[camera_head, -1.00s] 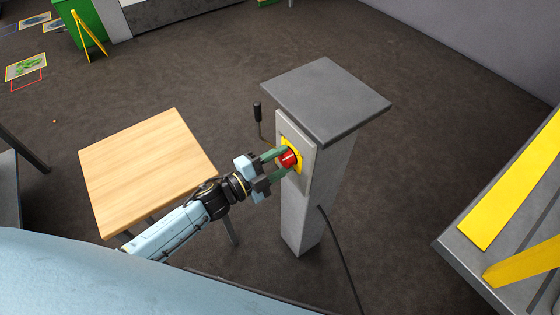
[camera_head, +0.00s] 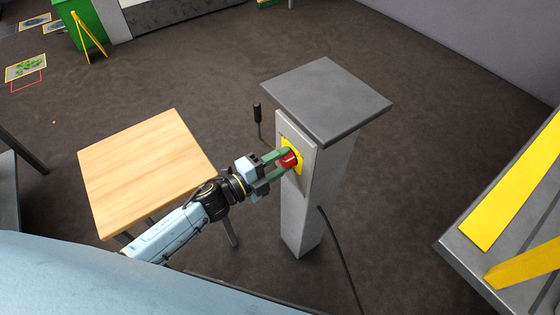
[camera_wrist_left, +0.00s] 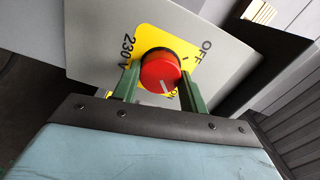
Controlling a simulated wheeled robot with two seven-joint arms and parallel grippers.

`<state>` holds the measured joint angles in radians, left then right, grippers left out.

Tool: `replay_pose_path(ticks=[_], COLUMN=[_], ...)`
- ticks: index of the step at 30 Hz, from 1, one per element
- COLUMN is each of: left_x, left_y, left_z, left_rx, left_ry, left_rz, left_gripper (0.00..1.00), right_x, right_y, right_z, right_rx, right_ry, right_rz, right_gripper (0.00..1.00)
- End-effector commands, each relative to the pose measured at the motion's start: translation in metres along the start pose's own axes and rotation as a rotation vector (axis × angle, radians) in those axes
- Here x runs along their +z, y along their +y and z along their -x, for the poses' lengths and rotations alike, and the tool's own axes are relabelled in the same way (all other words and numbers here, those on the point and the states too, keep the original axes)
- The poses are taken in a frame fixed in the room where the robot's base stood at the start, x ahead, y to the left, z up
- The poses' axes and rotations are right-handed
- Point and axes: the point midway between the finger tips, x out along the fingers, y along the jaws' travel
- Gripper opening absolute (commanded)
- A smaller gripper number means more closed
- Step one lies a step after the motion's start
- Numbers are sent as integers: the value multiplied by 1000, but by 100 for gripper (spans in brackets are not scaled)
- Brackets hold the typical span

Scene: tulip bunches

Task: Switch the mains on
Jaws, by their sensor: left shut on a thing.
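A red rotary knob (camera_head: 290,160) sits on a yellow plate (camera_head: 299,166) on the side of a grey pillar. In the left wrist view the knob (camera_wrist_left: 160,72) carries a white mark pointing down the picture, toward ON lettering partly hidden by the knob and a finger. The yellow plate (camera_wrist_left: 150,38) also reads OFF, at upper right, and 230 V, at left. My left gripper (camera_head: 284,161) is shut on the knob, with one green finger on each side of it, as the wrist view also shows (camera_wrist_left: 160,82). My right gripper is not in view.
The pillar has a dark overhanging top (camera_head: 326,98), a black-handled lever (camera_head: 257,113) at its left and a cable (camera_head: 345,262) at its foot. A wooden table (camera_head: 145,170) stands left. A grey platform with yellow strips (camera_head: 510,200) is at right.

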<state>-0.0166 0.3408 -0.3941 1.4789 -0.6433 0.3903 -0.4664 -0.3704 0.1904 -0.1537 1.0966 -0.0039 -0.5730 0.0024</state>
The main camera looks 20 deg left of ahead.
Motion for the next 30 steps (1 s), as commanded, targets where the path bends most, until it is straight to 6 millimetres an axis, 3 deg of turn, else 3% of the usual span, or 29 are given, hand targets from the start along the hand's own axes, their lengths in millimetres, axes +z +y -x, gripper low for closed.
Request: replay_pose_path(ticks=[1, 6, 17, 20, 30], left_x=[0, 0, 0, 0, 0], left_y=[1, 0, 1, 1, 1], left_z=[0, 0, 7, 22, 97], left_rx=[2, 2, 2, 4, 5], left_ry=[0, 0, -1, -2, -2], left_rz=[-5, -3, -1, -1, 1], left_gripper=[45, 65, 65, 65, 65], right_x=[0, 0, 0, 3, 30], right_y=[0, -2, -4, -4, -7], right_z=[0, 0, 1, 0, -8], right_rx=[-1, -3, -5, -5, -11], right_ry=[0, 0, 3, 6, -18], right_rz=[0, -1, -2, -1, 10], right_gripper=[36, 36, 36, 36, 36])
